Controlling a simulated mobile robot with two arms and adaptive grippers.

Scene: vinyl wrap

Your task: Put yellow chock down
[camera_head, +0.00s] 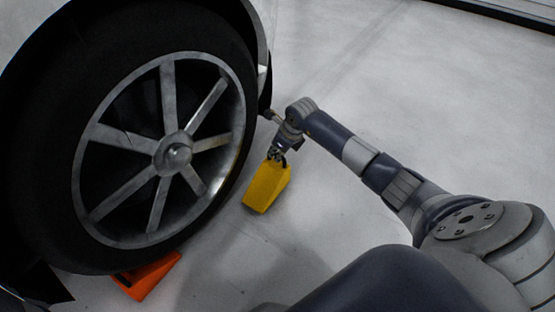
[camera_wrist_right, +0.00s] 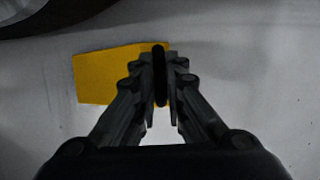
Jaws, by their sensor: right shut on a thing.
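The yellow chock (camera_head: 264,187) is by the right side of the car wheel in the head view, with my right gripper (camera_head: 279,157) at its upper end. In the right wrist view the yellow chock (camera_wrist_right: 107,77) extends to the left beyond the fingers of my right gripper (camera_wrist_right: 160,80), which are closed together on its dark handle. I cannot tell whether the chock touches the floor. My left gripper does not show in either view.
The large wheel (camera_head: 172,155) of a light-coloured car fills the left of the head view. An orange chock (camera_head: 148,276) lies on the floor against the tyre's lower side. The grey floor (camera_head: 420,95) to the right and behind is clear.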

